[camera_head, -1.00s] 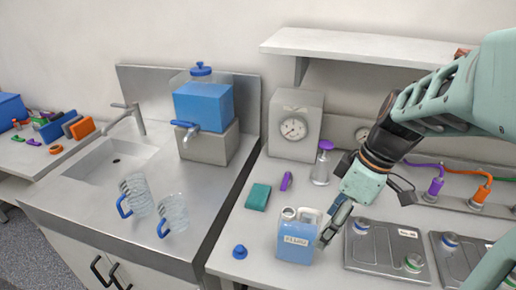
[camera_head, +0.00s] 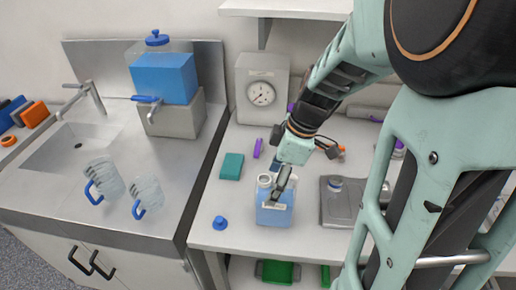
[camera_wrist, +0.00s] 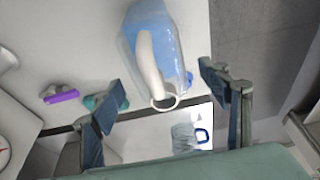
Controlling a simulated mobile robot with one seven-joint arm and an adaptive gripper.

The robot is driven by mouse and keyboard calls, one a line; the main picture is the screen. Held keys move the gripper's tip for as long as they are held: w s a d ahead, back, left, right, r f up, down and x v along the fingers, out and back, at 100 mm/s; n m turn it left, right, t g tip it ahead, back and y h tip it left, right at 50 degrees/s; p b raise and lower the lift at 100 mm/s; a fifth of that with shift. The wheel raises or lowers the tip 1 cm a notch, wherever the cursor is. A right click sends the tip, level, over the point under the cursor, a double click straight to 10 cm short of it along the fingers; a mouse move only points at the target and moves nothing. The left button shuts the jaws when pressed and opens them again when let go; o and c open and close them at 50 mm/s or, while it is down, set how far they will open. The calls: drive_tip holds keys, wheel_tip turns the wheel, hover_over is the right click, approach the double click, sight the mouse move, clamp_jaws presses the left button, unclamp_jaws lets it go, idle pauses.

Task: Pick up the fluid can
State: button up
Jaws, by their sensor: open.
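The fluid can (camera_head: 274,213) is a translucent jug with blue fluid, a white open neck and a white handle. It stands upright near the front of the white bench. My gripper (camera_head: 283,185) is just above and partly in front of its top, hiding part of the handle. In the wrist view, the can (camera_wrist: 172,40) and its handle lie between and beyond the fingers of my gripper (camera_wrist: 162,80). The fingers are spread apart and hold nothing. I cannot tell whether either finger touches the can.
A blue cap (camera_head: 220,222) lies left of the can. A teal block (camera_head: 231,166) and a purple item (camera_head: 258,148) lie behind it. A grey plate (camera_head: 336,207) is close on the right.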

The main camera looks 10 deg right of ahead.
drive_tip(key=x, duration=0.3)
drive_tip(key=shift+f, duration=0.15)
drive_tip(key=shift+w, duration=0.1)
clamp_jaws()
idle(0.4)
